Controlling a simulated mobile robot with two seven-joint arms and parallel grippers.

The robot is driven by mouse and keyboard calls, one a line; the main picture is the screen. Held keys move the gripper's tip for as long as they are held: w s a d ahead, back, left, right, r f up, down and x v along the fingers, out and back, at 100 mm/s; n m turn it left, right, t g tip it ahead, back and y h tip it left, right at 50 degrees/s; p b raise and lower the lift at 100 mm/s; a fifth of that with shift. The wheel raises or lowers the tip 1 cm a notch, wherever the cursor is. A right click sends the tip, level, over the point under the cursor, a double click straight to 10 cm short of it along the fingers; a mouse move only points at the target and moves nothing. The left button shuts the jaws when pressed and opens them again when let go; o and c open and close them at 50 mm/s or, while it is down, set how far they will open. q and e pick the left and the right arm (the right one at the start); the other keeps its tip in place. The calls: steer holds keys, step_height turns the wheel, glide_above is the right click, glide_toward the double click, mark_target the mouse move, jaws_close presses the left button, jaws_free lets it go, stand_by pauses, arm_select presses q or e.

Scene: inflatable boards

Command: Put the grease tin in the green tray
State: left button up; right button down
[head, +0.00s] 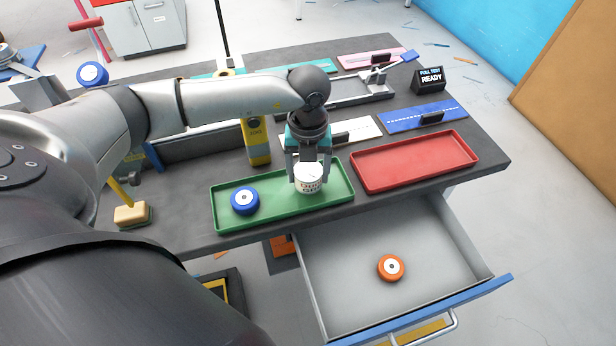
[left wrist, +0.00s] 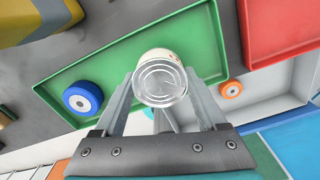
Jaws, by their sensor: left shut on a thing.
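The grease tin (head: 309,183) is white with dark lettering. My left gripper (head: 307,170) is shut on it, and it hangs upright over the right part of the green tray (head: 222,222). In the left wrist view the tin (left wrist: 160,80) shows from above between the two fingers of my left gripper (left wrist: 160,95), with the green tray (left wrist: 110,75) behind it. I cannot tell whether the tin's base touches the tray floor. A blue roll (head: 245,201) lies in the left part of the tray. My right gripper is not in view.
A red tray (head: 415,160) lies to the right of the green one. An open drawer (head: 350,295) below the table's front edge holds an orange roll (head: 391,267). A yellow object (head: 256,142) stands behind the green tray, and a sponge brush (head: 132,215) lies to its left.

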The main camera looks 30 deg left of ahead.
mark_target(308, 171)
arm_select(q)
steer(key=shift+f, duration=0.9)
steer(key=shift+f, duration=0.1)
steer(key=o, duration=1.4)
steer(key=shift+r, duration=0.3)
step_height(308, 171, up, 12)
steer(key=shift+f+p, duration=0.2)
steer(key=shift+p, duration=0.6)
